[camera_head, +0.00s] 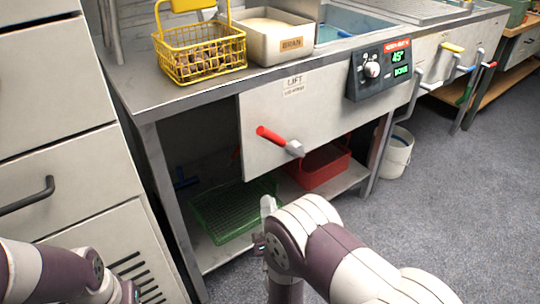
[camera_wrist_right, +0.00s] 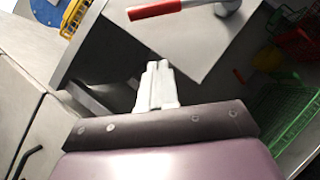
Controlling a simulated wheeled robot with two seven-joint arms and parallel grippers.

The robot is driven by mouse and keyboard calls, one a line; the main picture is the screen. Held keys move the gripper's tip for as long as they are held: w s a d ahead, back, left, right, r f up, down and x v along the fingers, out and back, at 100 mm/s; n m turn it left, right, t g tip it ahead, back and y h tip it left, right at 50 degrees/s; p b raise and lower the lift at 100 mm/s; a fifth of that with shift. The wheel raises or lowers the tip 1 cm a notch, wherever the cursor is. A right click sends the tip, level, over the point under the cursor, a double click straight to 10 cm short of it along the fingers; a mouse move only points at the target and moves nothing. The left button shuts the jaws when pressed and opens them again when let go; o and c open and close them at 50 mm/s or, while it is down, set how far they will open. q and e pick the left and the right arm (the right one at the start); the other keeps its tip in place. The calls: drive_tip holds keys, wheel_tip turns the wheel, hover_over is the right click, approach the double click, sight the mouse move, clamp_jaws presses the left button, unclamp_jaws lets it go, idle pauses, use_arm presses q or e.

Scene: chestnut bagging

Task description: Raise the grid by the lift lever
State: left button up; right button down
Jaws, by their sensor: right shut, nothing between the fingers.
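The lift lever (camera_head: 272,136) has a red handle and a grey hub, and it sticks out from the front panel below a "LIFT" label. Its handle points up and to the left of the hub. It also shows at the top of the right wrist view (camera_wrist_right: 155,9). My right gripper (camera_head: 268,206) is shut and empty, below the lever and apart from it. Its white fingers are together in the right wrist view (camera_wrist_right: 157,66). A tank with blue inside (camera_head: 345,22) is set in the counter; I cannot make out a grid in it. My left gripper is out of view.
A yellow wire basket of chestnuts (camera_head: 242,51) and a bin labelled "BRAN" (camera_head: 290,44) stand on the counter. A control box (camera_head: 380,70) reads 45°. Green (camera_head: 205,215) and red (camera_head: 318,170) baskets are on the lower shelf. Drawers (camera_head: 55,90) stand at left.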

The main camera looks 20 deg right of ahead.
sight(280, 141)
drive_tip(key=s+d+r+b+x, duration=0.1)
drive_tip(key=d+x, duration=0.1)
drive_tip(key=x, duration=1)
drive_tip(key=shift+w+r, duration=0.2)
drive_tip(key=shift+r, duration=0.2)
drive_tip(key=shift+d, duration=0.1)
